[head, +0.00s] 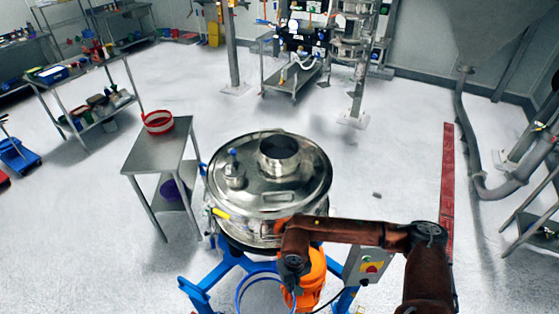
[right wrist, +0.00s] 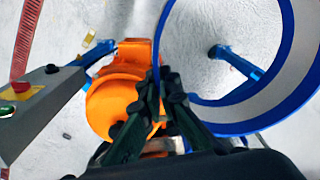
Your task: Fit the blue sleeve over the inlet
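The inlet (head: 279,157) is a short, open steel collar standing on the round lid of the sifter (head: 300,185), with nothing around it. The blue sleeve (head: 239,289) is a wide ring with blue edges and a pale wall; it is partly cut off at the bottom of the head view. My right gripper (head: 291,292) is low in front of the sifter, below the lid. In the right wrist view its dark fingers (right wrist: 163,82) are closed together at the left wall of the sleeve (right wrist: 286,90). My left gripper is not in view.
An orange motor (head: 314,270) and a control box (head: 368,262) are beside my right gripper. A small capped port (head: 234,175) stands on the lid. Floor right of the sifter is clear.

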